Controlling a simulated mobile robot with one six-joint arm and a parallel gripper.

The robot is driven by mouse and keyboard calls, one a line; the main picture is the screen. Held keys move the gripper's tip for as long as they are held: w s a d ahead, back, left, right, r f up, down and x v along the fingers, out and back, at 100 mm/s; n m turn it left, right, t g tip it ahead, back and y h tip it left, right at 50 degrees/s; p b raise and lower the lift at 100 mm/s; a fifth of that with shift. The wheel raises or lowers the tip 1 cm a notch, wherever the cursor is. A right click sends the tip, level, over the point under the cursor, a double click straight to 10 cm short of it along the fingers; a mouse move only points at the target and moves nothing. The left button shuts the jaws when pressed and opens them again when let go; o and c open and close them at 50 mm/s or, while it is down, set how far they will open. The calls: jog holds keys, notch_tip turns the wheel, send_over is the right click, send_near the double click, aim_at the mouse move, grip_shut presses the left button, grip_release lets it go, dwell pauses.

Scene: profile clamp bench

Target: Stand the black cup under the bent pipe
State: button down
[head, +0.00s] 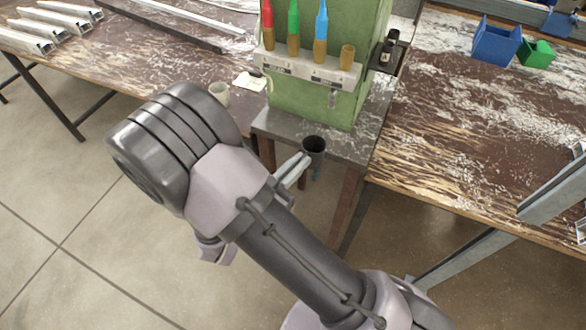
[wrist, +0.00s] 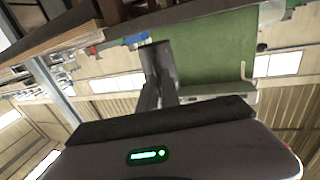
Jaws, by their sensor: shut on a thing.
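The black cup (head: 313,146) is held in my gripper (head: 303,162), whose fingers are shut on its side. Its open mouth faces up in the head view, and it overlaps the front of the grey metal stand (head: 270,122). In the wrist view the cup (wrist: 160,62) shows as a dark grey shape at the tips of my gripper (wrist: 159,84). The bent pipe (head: 332,97) hangs from the front of the green dispenser (head: 335,108), above the stand's top. The cup is nearer to me than the pipe, apart from it.
A pale cup (head: 219,93) and a paper note (head: 250,82) are on the bench left of the dispenser. A dark bottle (head: 389,48) sits on a side shelf. The stand's top under the pipe looks clear.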

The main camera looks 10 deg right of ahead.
aim_at(309, 146)
jog(key=w+d, duration=0.1)
jog(key=w, duration=0.1)
jog(key=w+d+f+b, duration=0.1)
jog(key=w+d, duration=0.1)
jog(key=w+d+b, duration=0.1)
jog(key=w+d, duration=0.1)
jog(key=shift+w+f, duration=0.2)
jog(key=shift+w, duration=0.2)
jog(key=shift+b+x, duration=0.6)
jog(key=shift+x, duration=0.45)
jog(key=shift+w+a+r, duration=0.1)
jog(key=shift+w+a, duration=0.05)
jog(key=shift+w, duration=0.05)
jog(key=shift+b, duration=0.5)
jog(key=shift+f+b, duration=0.35)
jog(key=shift+b, duration=0.15)
jog(key=c, duration=1.5)
grip_release()
jog(key=shift+s, duration=0.1)
